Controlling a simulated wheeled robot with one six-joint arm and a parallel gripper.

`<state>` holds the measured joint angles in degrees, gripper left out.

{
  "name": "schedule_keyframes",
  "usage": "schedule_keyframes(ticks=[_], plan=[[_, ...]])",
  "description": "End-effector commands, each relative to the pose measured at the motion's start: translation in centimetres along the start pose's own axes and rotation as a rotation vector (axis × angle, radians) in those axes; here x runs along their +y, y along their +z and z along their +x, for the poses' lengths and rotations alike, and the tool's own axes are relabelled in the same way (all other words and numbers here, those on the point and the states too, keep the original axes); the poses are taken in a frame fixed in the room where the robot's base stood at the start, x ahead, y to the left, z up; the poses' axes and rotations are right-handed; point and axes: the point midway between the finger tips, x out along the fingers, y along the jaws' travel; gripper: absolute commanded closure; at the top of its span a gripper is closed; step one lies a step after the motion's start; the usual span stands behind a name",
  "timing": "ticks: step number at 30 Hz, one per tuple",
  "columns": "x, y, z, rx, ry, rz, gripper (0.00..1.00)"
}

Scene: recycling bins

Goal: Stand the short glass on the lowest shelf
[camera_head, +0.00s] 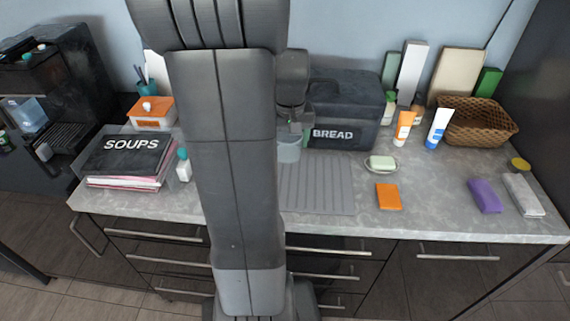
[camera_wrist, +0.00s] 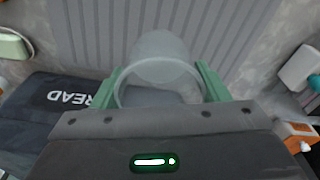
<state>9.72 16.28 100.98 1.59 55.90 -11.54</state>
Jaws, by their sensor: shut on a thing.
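The short glass (camera_wrist: 165,62) is clear and pale, and in the wrist view it sits between the two green fingers of my gripper (camera_wrist: 163,88). My gripper is shut on it. In the head view the glass (camera_head: 289,151) shows just right of my arm, above the back of the grey ribbed mat, in front of the bread box. I cannot tell whether its base touches the mat. My arm hides part of my gripper (camera_head: 298,128) and the area behind it. No shelf can be made out in either view.
The dark bread box (camera_head: 345,108) stands close to the right of the glass. The ribbed mat (camera_head: 318,185) is otherwise bare. The soups folder (camera_head: 130,155) is at the left.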

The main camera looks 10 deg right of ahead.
Motion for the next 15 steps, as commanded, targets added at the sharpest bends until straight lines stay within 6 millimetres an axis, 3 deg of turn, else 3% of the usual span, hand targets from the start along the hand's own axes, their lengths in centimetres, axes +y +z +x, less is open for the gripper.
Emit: schedule_keyframes(ticks=[6,15], plan=[[0.0,0.6,4.0,-0.005,-0.001,0.0,0.61],[0.0,1.0,7.4,-0.004,-0.001,0.0,0.61]])
